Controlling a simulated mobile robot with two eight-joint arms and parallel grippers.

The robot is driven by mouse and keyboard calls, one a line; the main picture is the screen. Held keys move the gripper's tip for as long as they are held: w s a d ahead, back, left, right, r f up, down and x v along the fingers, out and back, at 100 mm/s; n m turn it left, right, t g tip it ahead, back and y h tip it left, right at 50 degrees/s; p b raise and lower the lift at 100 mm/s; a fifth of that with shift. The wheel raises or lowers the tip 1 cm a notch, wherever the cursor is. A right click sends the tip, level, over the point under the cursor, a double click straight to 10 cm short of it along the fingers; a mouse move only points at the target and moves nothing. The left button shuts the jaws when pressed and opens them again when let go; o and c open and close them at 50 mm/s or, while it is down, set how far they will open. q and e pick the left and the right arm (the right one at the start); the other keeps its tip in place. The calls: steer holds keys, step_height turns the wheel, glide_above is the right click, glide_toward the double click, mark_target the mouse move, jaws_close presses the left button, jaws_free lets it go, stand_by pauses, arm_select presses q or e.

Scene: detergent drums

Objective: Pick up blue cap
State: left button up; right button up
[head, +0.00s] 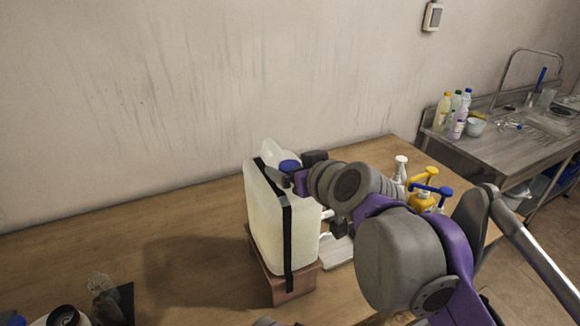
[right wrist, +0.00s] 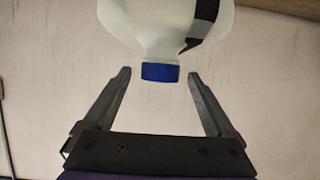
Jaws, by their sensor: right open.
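The blue cap (head: 289,166) is on the neck of a whitish plastic drum (head: 265,217) with a black strap. In the right wrist view the blue cap (right wrist: 160,72) shows at the drum's mouth, below the drum body (right wrist: 165,25). My right gripper (right wrist: 159,76) is open, with one finger on each side of the cap and a visible gap on both sides. In the head view my right arm reaches in from the right and hides part of the drum's top. My left gripper is not in view.
The drum rests on a brown wooden stand (head: 292,284) on the wooden table (head: 190,238). Small dark objects (head: 110,302) lie at the bottom left. A metal sink counter (head: 497,150) is at the right.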

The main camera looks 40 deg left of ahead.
steer(key=shift+d, duration=0.1)
steer(key=c, duration=1.4)
steer(key=shift+r, duration=0.15)
